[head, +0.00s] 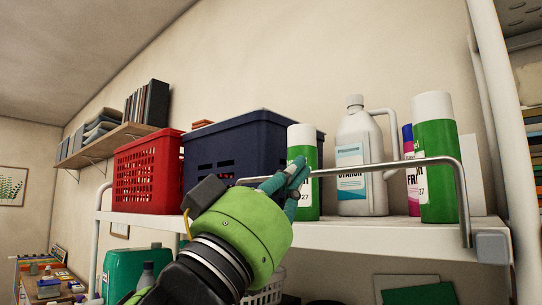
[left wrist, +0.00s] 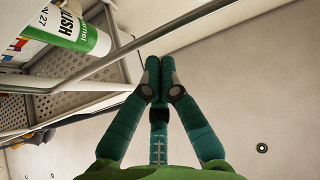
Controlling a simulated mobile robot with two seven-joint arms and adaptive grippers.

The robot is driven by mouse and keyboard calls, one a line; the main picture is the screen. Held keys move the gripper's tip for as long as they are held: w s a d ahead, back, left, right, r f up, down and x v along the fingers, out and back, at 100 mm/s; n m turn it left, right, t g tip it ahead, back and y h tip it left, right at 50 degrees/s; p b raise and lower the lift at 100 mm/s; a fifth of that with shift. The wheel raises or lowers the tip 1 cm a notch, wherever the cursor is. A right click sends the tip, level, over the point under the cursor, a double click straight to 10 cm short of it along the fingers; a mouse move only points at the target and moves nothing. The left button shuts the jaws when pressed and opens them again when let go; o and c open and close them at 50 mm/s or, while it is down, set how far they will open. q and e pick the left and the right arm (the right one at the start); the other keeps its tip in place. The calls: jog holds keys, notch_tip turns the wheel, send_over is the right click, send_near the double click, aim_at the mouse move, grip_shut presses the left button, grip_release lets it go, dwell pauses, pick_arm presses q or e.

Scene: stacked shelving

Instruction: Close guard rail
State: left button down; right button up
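The guard rail (head: 398,164) is a thin bent metal bar along the front of the upper shelf (head: 400,236). Its right end bends down to a grey block (head: 492,247) at the shelf corner. My left gripper (head: 298,170) overlaps the rail in the head view and hides part of its left portion. In the left wrist view the left gripper's fingertips (left wrist: 159,62) are together, with nothing seen between them. The rail (left wrist: 100,66) runs diagonally just beyond the tips; I cannot tell whether they touch. My right gripper is not in view.
On the shelf stand a red basket (head: 147,172), a dark blue basket (head: 236,140), a white jug (head: 355,135) and green spray cans (head: 435,150), (head: 304,145). A wall shelf (head: 110,142) with books is at left. A white post (head: 497,110) rises at right.

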pick_arm(q)
jog(key=shift+w+d, duration=0.15)
jog(key=shift+w, duration=0.1)
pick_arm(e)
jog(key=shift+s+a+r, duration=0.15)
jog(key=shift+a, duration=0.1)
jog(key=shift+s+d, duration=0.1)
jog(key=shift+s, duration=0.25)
pick_arm(q)
jog(key=shift+w+d, duration=0.4)
jog(key=shift+w, duration=0.15)
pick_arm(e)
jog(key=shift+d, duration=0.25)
pick_arm(q)
jog(key=shift+r, duration=0.1)
